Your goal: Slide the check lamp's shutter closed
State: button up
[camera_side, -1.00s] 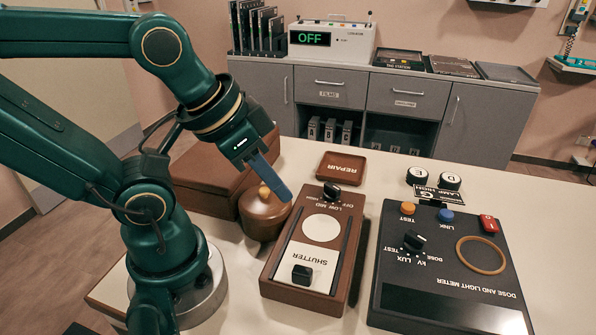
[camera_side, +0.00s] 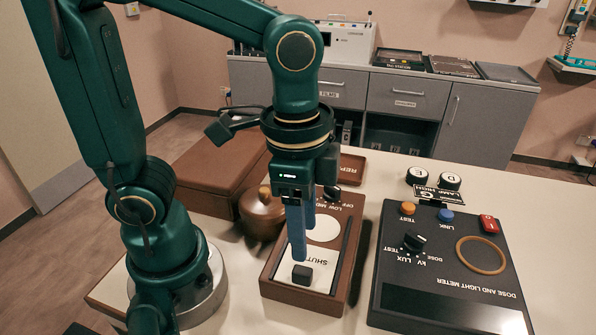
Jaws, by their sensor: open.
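The check lamp (camera_side: 344,262) is a brown box lying on the white table. Its round white window (camera_side: 323,229) shows uncovered. The shutter (camera_side: 322,277) is a white plate labelled SHUTTER at the near end of the lamp, with a black knob (camera_side: 302,274) on it. My gripper (camera_side: 300,256) points down over the lamp with blue fingers, open and empty. Its fingertips appear just behind the knob in the picture; I cannot tell whether they touch it. The fingers hide part of the label and of the window's left edge. The lamp's black dial (camera_side: 332,193) is at its far end.
The dose and light meter (camera_side: 448,265) lies to the right of the lamp. A brown round pot (camera_side: 262,214) and a brown case (camera_side: 212,170) stand to the left. A REPAIR tray (camera_side: 352,167) is behind. Bare table lies at the far right.

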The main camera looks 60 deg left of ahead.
aim_at(303, 269)
jog(key=shift+s+d+f+m+g, duration=0.3)
jog(key=shift+d+f, duration=0.1)
jog(key=shift+f, duration=2.7)
grip_shut()
